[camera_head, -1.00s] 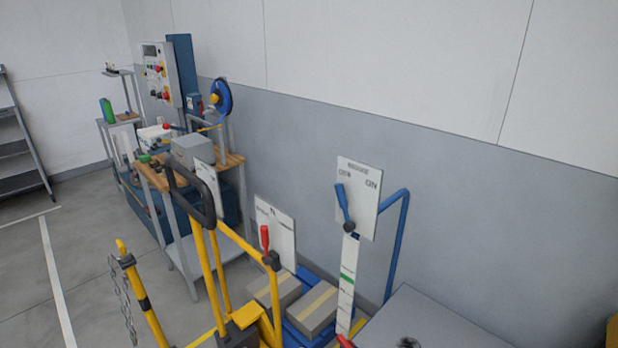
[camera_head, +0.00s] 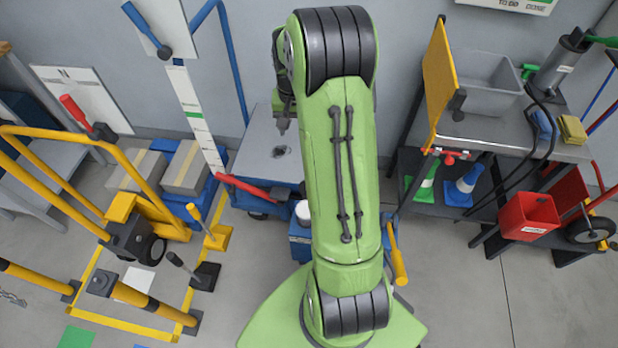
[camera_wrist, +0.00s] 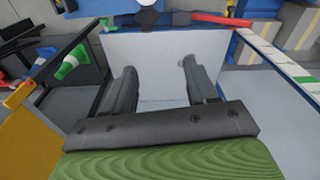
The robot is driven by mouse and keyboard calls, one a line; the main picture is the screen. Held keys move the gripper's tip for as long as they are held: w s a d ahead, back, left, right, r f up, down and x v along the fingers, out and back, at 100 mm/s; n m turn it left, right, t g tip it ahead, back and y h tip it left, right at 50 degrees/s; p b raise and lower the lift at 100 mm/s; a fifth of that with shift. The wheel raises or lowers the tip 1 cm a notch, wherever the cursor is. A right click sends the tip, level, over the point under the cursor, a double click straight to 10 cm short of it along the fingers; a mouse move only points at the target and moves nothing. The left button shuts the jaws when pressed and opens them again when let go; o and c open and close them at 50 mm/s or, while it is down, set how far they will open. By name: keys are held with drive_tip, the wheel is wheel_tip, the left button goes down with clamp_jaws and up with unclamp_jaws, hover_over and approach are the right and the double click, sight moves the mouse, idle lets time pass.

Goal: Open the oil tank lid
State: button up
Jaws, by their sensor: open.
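A small blue tank (camera_head: 300,240) with a round white lid (camera_head: 303,209) stands just left of my arm in the head view, in front of a grey-topped cart. The lid looks seated on the tank, which my arm partly hides. In the wrist view a white round part, likely the same lid (camera_wrist: 147,3), is cut off at the top edge. My gripper (camera_wrist: 158,68) is open and empty, its fingers spread over the pale cart top. In the head view my gripper (camera_head: 283,122) hangs above the cart, behind the tank and apart from it.
The grey-topped cart (camera_head: 257,150) has a red handle (camera_head: 250,188) at its front left. A dark workbench (camera_head: 500,135) with a grey bin (camera_head: 475,80) stands right. Floor is clear at lower right.

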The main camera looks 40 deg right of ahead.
drive_tip(key=shift+m+g+y, duration=0.3)
drive_tip(key=shift+m, duration=0.5)
drive_tip(key=d+f+b, duration=0.1)
drive_tip(key=f+b, duration=0.1)
drive_tip(key=f, duration=0.6)
drive_tip(key=d+f+b, duration=0.1)
drive_tip(key=d+f, duration=0.1)
drive_tip(key=f, duration=0.6)
drive_tip(key=d+f+b, duration=0.1)
drive_tip(key=f+b, duration=0.1)
drive_tip(key=f, duration=0.6)
drive_tip(key=shift+s+d+f+b, duration=0.2)
drive_tip(key=shift+d+f+b, duration=0.05)
drive_tip(key=shift+d+b, duration=0.1)
clamp_jaws()
